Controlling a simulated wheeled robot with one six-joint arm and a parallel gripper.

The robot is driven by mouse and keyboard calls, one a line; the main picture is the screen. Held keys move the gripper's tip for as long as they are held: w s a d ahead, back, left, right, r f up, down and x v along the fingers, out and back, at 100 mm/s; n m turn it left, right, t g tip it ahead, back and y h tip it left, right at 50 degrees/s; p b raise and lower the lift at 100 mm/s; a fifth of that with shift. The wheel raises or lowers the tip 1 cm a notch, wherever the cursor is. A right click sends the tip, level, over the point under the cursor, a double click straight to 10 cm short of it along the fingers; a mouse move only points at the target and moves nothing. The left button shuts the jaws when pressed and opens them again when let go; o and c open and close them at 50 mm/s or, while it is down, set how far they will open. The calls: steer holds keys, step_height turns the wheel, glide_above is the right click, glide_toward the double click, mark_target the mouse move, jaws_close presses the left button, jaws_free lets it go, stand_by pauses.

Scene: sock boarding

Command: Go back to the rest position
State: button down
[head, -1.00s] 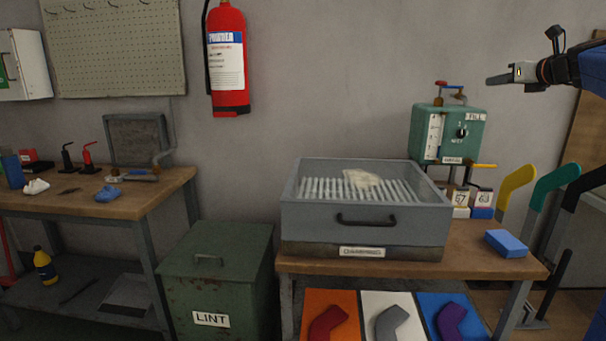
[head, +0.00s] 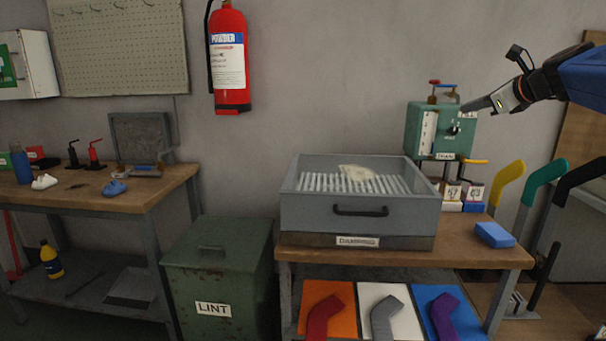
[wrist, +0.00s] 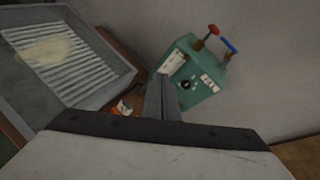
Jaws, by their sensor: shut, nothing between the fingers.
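My gripper (head: 480,105) is in the upper right of the head view, raised in the air. Its tip points left and overlaps the right side of the green box with a dial (head: 428,130) in the picture; I cannot tell how close they are. In the wrist view my gripper (wrist: 162,92) has its fingers together with nothing between them. The green box (wrist: 196,78) shows just beyond the fingers there, with a red and a blue valve handle on top.
A grey drawer-like tray (head: 300,215) with a slatted inside and a pale cloth (head: 358,173) stands on the wooden bench. A blue block (head: 495,235) lies to its right. Yellow, teal and black boards (head: 508,180) stand at the right. A green LINT bin (head: 215,275) is on the floor.

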steer(key=s+a+f+n+g, duration=0.5)
steer(key=s+a+f+n, duration=0.9)
steer(key=s+f, duration=0.45)
steer(key=s+a+f+n+g+h, duration=0.2)
steer(key=s+f+n+g+h, duration=0.1)
steer(key=s+f+n, duration=1.1)
steer(key=s+f, duration=0.5)
steer(key=s, duration=0.2)
steer(key=shift+s+f, duration=0.3)
steer(key=shift+s, duration=0.1)
